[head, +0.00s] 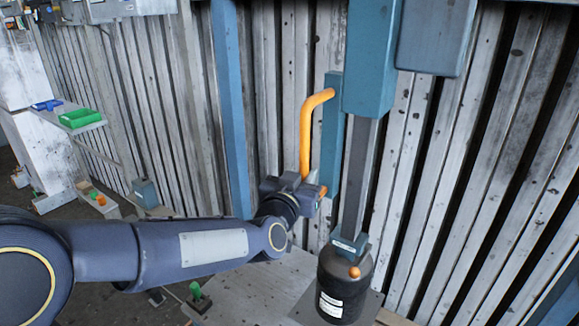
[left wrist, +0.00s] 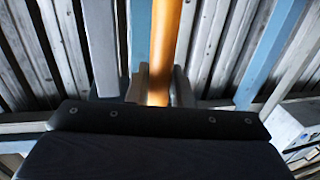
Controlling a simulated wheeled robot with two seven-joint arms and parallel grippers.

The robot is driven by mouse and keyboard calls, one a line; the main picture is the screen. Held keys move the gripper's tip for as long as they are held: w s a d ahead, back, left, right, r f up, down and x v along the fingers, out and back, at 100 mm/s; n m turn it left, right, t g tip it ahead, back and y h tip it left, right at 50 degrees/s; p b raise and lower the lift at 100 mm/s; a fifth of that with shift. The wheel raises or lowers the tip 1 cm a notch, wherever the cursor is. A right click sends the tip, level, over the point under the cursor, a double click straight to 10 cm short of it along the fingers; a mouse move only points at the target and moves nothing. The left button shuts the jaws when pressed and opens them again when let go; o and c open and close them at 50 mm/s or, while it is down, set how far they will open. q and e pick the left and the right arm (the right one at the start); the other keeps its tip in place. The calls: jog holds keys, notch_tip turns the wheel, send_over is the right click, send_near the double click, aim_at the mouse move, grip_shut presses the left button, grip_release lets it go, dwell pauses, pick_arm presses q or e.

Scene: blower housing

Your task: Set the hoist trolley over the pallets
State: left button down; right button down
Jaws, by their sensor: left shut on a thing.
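A bent orange handle (head: 305,135) stands out from a blue upright plate (head: 333,130) beside a blue housing (head: 370,60). My left gripper (head: 308,190) is shut on the handle's lower part. In the left wrist view the orange bar (left wrist: 164,45) runs up from between the fingers (left wrist: 157,88), which hide its lower end. Below the blue housing, a grey bar (head: 360,180) runs down to a blue block with an orange knob (head: 354,271) at a black cylinder (head: 344,290). I cannot pick out the pallets for certain. My right gripper is not in view.
A corrugated grey wall (head: 450,150) stands close behind. A blue post (head: 231,110) rises left of the handle. Shelving with a green bin (head: 81,118) is at the far left. A grey slab (head: 265,285) lies below, with a green item (head: 197,292) near its left edge.

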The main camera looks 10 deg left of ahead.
pick_arm(q)
jog(key=s+d+p, duration=0.2)
jog(key=s+d, duration=0.1)
jog(key=d, duration=0.6)
jog(key=s+d+p, duration=0.2)
jog(key=s+d, duration=0.2)
jog(key=d, duration=0.6)
jog(key=s+d+p, duration=0.2)
jog(key=s+d, duration=0.1)
jog(key=d, duration=0.6)
jog(key=shift+s+d, duration=0.25)
jog(key=shift+d, duration=0.1)
jog(key=c, duration=1.7)
grip_release()
jog(key=o, duration=0.4)
jog(key=shift+d, duration=0.2)
jog(key=shift+c, duration=0.2)
jog(key=shift+a, duration=0.1)
